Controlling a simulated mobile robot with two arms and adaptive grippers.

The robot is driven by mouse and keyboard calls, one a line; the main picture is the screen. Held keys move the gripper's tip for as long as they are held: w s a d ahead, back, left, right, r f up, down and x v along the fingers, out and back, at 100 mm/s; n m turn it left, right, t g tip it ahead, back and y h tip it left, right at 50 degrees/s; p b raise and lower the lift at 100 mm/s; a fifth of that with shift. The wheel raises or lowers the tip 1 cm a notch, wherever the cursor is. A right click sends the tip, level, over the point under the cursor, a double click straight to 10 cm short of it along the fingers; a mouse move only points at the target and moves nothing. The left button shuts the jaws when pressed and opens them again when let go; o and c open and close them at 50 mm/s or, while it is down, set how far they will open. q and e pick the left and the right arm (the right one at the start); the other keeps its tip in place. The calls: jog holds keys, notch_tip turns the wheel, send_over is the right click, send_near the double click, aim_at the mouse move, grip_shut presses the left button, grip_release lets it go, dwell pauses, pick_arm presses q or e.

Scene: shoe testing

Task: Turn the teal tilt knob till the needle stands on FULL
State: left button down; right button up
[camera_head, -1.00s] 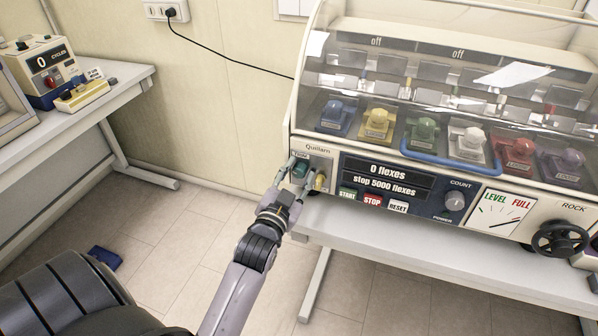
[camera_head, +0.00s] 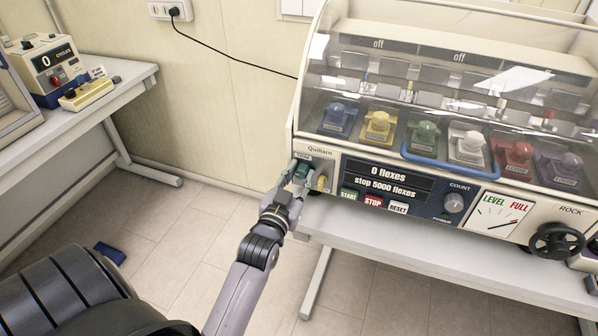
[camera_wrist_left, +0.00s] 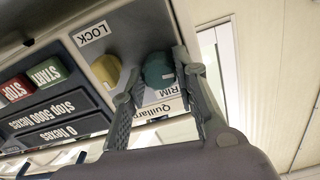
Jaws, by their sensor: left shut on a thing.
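The teal tilt knob (camera_head: 302,171) is at the left end of the machine's front panel, beside the yellow knob (camera_head: 321,182). My left gripper (camera_head: 306,174) is shut on the teal knob. In the left wrist view the teal knob (camera_wrist_left: 157,70) sits between the two fingers (camera_wrist_left: 160,66), and the yellow knob (camera_wrist_left: 106,70) is beside it, outside the grip. The gauge (camera_head: 499,214), marked LEVEL and FULL, is at the panel's right. Its needle is a thin line slanting low towards the right; its exact reading is too small to tell. My right gripper is not in view.
START, STOP and RESET buttons (camera_head: 373,200) and the COUNT dial (camera_head: 454,203) lie right of the knobs. A black ROCK handwheel (camera_head: 557,241) is farther right. A clear cover (camera_head: 440,85) stands above the panel.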

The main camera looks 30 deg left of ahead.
pick_arm(q)
jog(key=c, duration=1.5)
grip_release()
jog(key=shift+c, duration=0.2)
jog(key=v, duration=0.7)
jog(key=shift+s, duration=0.2)
